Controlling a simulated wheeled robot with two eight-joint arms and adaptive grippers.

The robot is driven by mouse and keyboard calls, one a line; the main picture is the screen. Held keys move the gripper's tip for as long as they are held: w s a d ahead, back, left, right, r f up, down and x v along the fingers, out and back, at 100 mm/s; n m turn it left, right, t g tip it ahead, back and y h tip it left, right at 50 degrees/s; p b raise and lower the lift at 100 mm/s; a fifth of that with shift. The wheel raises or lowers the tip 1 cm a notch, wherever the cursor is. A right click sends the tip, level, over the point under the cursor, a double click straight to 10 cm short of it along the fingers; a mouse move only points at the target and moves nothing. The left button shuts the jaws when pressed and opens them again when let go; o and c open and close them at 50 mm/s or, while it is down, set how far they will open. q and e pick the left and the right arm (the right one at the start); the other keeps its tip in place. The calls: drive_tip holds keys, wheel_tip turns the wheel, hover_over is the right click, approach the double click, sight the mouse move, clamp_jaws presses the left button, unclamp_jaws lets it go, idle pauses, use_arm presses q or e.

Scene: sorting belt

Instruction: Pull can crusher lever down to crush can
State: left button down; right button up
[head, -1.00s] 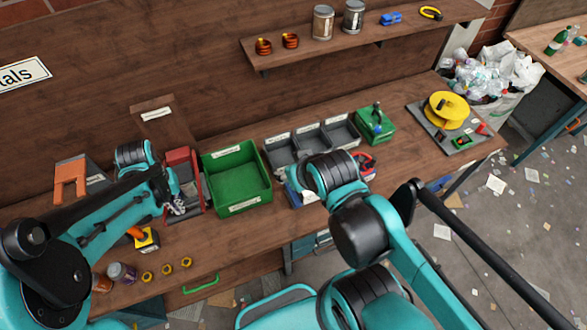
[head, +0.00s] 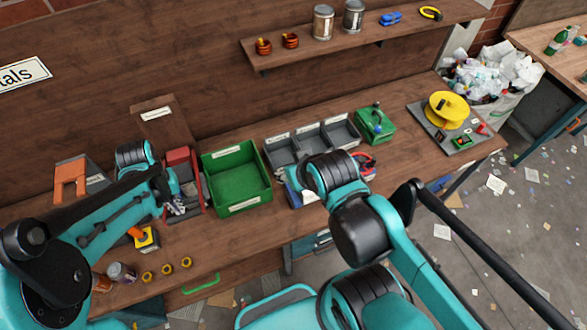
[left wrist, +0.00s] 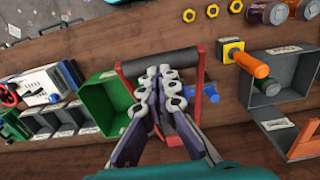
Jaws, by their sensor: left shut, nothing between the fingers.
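The can crusher (head: 184,158) has a red frame and a grey body, and it stands on the bench left of the green bin. In the left wrist view its red frame holds a dark cross bar (left wrist: 140,66), which looks like the lever handle. My left gripper (head: 177,208) is at the crusher's near side. In the left wrist view the fingers of my left gripper (left wrist: 165,72) are shut and empty, with the tips over or beside the bar; contact cannot be told. A can cannot be made out; the fingers cover part of the crusher.
The green bin (head: 245,207) stands close right of the crusher. A yellow block with an orange handle (head: 146,240) is close on the left. Jars (head: 122,272) and several yellow rings (head: 167,269) lie near the front edge. Grey bins (head: 283,154) are farther right.

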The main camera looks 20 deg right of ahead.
use_arm(q)
drive_tip(key=shift+f, duration=0.15)
wheel_tip(320, 180, down, 7)
drive_tip(key=s+b, duration=0.1)
drive_tip(key=b, duration=0.5)
drive_tip(key=shift+s+d, duration=0.3)
drive_tip(key=shift+d, duration=0.15)
idle(0.3)
wheel_tip(320, 180, down, 9)
drive_tip(key=b, duration=0.8)
drive_tip(key=shift+s+r, duration=0.2)
drive_tip(key=shift+s, duration=0.15)
drive_tip(key=shift+f+b, duration=0.1)
drive_tip(key=shift+b, duration=0.25)
drive_tip(key=r, duration=0.1)
drive_tip(key=r+p, duration=0.2)
drive_tip(key=shift+w+r, duration=0.25)
drive_tip(key=shift+r, duration=0.05)
idle(0.8)
